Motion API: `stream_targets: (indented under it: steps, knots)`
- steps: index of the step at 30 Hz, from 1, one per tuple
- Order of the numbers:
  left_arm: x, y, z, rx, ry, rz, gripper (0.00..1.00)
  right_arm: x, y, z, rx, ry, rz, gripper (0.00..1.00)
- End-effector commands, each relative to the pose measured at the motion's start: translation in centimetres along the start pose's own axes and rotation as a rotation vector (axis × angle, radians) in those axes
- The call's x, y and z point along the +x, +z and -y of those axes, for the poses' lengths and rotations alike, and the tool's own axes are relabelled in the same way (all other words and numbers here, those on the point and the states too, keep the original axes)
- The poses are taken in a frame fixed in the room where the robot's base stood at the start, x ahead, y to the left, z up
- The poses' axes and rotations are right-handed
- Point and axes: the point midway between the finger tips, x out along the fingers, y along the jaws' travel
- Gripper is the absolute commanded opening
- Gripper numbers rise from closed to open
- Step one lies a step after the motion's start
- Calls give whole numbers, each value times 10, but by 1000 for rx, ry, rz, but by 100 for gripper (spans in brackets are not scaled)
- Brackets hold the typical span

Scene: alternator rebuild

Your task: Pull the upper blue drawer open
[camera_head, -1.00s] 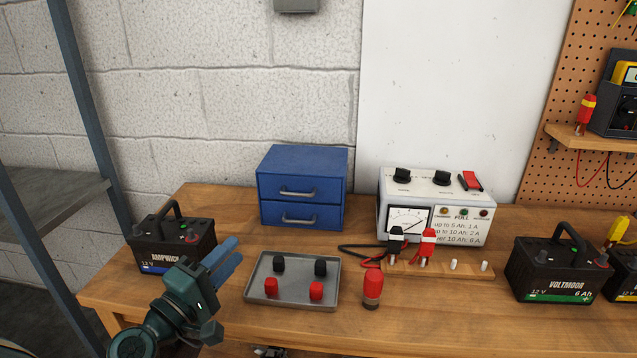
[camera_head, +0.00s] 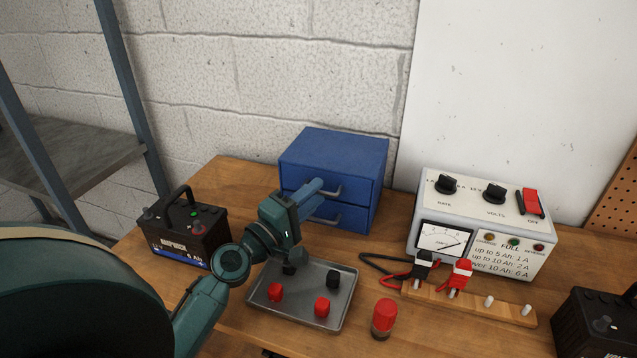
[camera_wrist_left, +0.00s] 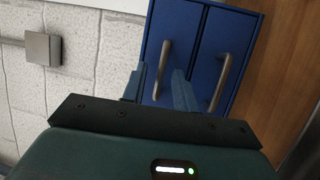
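The blue two-drawer cabinet (camera_head: 335,150) stands against the wall at the back of the bench. Both drawers look shut. The upper blue drawer (camera_head: 360,194) has a grey bar handle (camera_head: 336,193), and the lower handle (camera_head: 328,219) shows partly below it. My left gripper (camera_head: 318,187) is at the upper drawer's front with its fingers reaching to that handle. In the left wrist view the upper handle (camera_wrist_left: 163,68) appears between the open fingertips (camera_wrist_left: 159,74); contact cannot be told. The lower handle (camera_wrist_left: 220,82) lies outside the fingers. My right gripper is not in view.
A metal tray (camera_head: 340,318) with red and black caps lies below my left gripper. A black battery (camera_head: 185,240) stands left of it. A white charger (camera_head: 480,215) stands right of the cabinet. A red-capped item (camera_head: 384,318) stands right of the tray.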

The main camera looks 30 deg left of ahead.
Motion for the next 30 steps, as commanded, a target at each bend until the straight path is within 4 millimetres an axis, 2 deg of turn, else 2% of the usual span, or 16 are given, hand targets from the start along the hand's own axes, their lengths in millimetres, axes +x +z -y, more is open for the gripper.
stream_targets:
  steps: [3, 6, 14, 24, 30]
  knots:
    - [13, -1, -1, 0, 0, -1, 29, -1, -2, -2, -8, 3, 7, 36]
    - [17, 0, 0, 0, 0, 0, 29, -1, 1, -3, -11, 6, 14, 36]
    - [18, 0, 1, 0, -1, 0, 29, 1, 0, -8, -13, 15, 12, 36]
    - [18, 0, 1, 0, -1, 0, 1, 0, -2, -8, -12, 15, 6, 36]
    - [17, 0, 1, 0, -1, 0, 0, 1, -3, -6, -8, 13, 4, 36]
